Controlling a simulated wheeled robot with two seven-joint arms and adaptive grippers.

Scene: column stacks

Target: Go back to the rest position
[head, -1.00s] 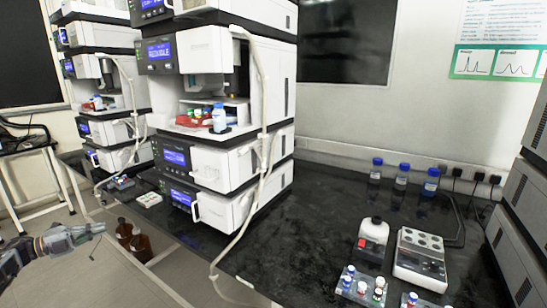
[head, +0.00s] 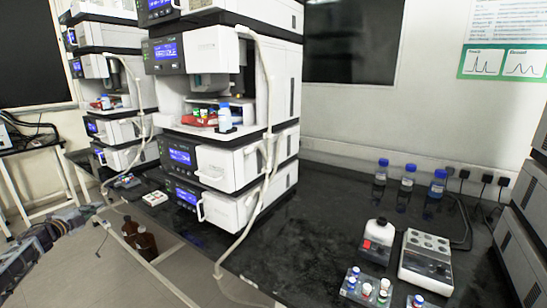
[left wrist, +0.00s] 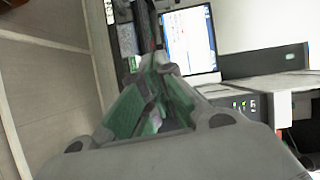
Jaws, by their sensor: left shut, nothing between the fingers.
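My left gripper (head: 98,213) is at the left edge area of the head view, over the floor in front of the bench. It is shut with nothing in it. In the left wrist view its green-sided fingers (left wrist: 156,66) come together at the tips, clear of any object. My right gripper is not in view.
The black bench (head: 310,225) carries a tall column stack (head: 225,165), a second stack (head: 110,75), blue-capped bottles (head: 408,178), a vial rack (head: 368,288) and a white mixer (head: 427,262). Brown bottles (head: 146,243) stand on the floor below. A screen (left wrist: 190,40) shows in the left wrist view.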

